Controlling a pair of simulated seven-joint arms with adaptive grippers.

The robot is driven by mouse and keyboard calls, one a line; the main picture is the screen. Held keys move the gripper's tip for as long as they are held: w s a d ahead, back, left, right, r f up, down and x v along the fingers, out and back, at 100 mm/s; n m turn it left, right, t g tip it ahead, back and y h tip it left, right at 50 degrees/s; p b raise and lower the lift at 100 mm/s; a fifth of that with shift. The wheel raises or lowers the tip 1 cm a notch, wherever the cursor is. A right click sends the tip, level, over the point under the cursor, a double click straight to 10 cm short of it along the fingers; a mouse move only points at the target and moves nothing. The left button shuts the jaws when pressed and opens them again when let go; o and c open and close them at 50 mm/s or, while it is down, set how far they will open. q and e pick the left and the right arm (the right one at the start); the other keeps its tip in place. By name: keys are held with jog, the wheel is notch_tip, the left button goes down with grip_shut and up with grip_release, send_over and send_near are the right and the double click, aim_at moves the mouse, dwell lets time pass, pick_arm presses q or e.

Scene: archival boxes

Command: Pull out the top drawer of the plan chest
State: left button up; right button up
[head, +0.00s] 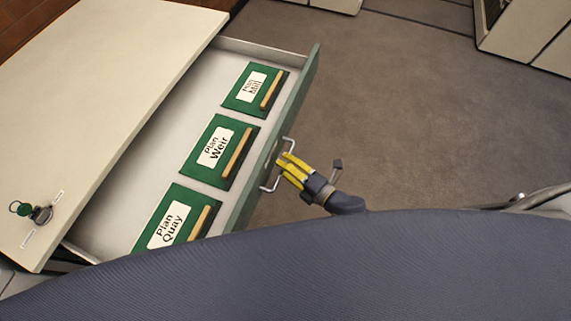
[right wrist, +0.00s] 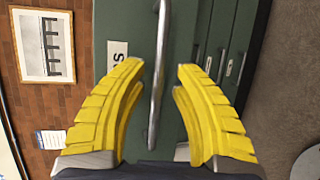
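The plan chest (head: 95,75) has a pale top and stands at the left of the head view. Its top drawer (head: 304,88), with a green front, is pulled well out. Inside lie three green folders: Plan Quay (head: 150,217), Plan Weir (head: 192,166) and one (head: 239,100) whose label I read only in part. My right gripper (head: 283,164) is at the drawer's metal handle (head: 269,188). In the right wrist view its yellow fingers (right wrist: 160,66) are apart, one on each side of the handle bar (right wrist: 157,90), with gaps visible. My left gripper is out of view.
The carpet (head: 430,130) beyond the drawer front is clear. Pale cabinets (head: 525,35) stand at the far right.

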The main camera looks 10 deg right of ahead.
jog(key=v, duration=1.2)
dwell(0.3)
jog(key=shift+m, duration=0.3)
